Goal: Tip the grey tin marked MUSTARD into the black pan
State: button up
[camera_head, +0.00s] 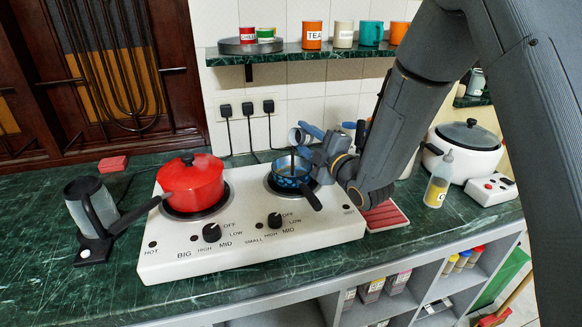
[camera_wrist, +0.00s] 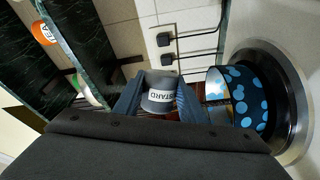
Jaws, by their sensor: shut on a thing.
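My gripper (camera_head: 312,143) is shut on the grey tin (camera_head: 297,137), which is held just above and behind the pan on the right burner. In the wrist view, the tin (camera_wrist: 160,84) sits between the two blue fingers (camera_wrist: 160,103), and its white label shows the letters "STARD". The tin looks tilted onto its side in the head view. The pan (camera_head: 287,181) is dark with light blue spots, not plain black, and its black handle points toward the front right. It also shows at the right of the wrist view (camera_wrist: 246,98). The tin's contents are hidden.
A red lidded pot (camera_head: 191,184) stands on the left burner of the white stove (camera_head: 250,240). A thin dark upright thing (camera_head: 292,158) stands at the pan. Plugs and cords (camera_head: 247,108) are on the wall behind. A shelf (camera_head: 300,53) with tins runs above. A white cooker (camera_head: 463,150) stands right.

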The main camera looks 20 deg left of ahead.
jog(key=shift+s+a+f+n+b, duration=0.1)
jog(key=shift+f+n+b, duration=0.25)
jog(key=shift+n+b, duration=0.4)
dwell(1.2)
jog(key=shift+r+m+p, duration=0.5)
jog(key=shift+m+p, duration=0.05)
jog(key=shift+p, duration=0.3)
jog(key=shift+f+m+p, duration=0.1)
jog(key=shift+m+p, duration=0.2)
jog(key=shift+m, duration=0.5)
jog(key=m, duration=0.1)
jog(key=f+m, duration=0.1)
jog(key=shift+w+d+f+m+h, duration=0.1)
jog(key=shift+w+d+m+h, duration=0.1)
jog(key=shift+w+m+h, duration=0.15)
jog(key=shift+s, duration=0.1)
jog(key=shift+f+m, duration=0.1)
jog(key=shift+m, duration=0.15)
